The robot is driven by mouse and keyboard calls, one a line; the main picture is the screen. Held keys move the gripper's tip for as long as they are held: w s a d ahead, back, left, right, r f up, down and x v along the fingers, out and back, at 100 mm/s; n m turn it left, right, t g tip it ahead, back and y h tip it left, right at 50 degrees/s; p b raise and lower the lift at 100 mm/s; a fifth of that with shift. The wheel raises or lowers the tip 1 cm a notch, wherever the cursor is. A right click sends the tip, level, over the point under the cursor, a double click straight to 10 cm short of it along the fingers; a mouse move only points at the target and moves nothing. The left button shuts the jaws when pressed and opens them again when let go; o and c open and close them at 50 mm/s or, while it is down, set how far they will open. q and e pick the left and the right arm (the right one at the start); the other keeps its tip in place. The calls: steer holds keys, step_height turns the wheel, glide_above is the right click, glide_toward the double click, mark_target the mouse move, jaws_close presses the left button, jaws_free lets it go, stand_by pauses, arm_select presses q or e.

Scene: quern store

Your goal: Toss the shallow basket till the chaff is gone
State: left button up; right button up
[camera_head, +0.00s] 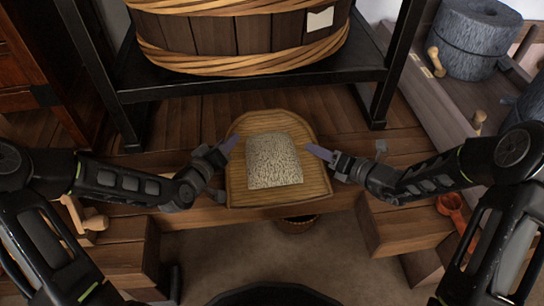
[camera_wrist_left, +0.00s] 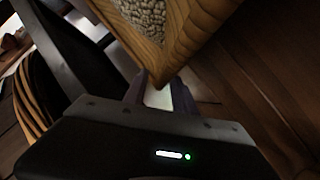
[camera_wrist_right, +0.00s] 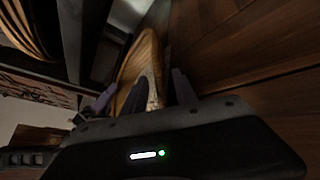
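The shallow basket (camera_head: 237,190) is a tan woven scoop with a rounded far end and a straight near edge. A speckled layer of grain (camera_head: 273,160) lies in its middle; I cannot tell chaff from grain. My left gripper (camera_head: 226,146) is at the basket's left rim. In the left wrist view the rim (camera_wrist_left: 160,62) sits close between its fingers (camera_wrist_left: 160,92). My right gripper (camera_head: 322,153) is at the right rim. In the right wrist view its fingers (camera_wrist_right: 145,95) stand wide apart on either side of the rim (camera_wrist_right: 147,62). Whether the basket's underside touches the platform is hidden.
A large wooden tub (camera_head: 225,35) stands on a black rack (camera_head: 250,82) behind the basket. The wooden platform (camera_head: 180,125) lies around the basket. Grey millstones (camera_head: 472,40) stand at right. A small round basket (camera_head: 297,224) is below the platform edge. An orange scoop (camera_head: 452,207) lies right.

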arm_select(q)
steer(key=shift+w, duration=0.15)
arm_select(e)
steer(key=shift+w+a, duration=0.1)
steer(key=shift+w, duration=0.05)
arm_select(q)
steer(key=shift+c, duration=0.3)
arm_select(e)
steer(key=shift+c, duration=0.3)
arm_select(q)
jaws_close()
arm_select(e)
jaws_close()
stand_by(0.4)
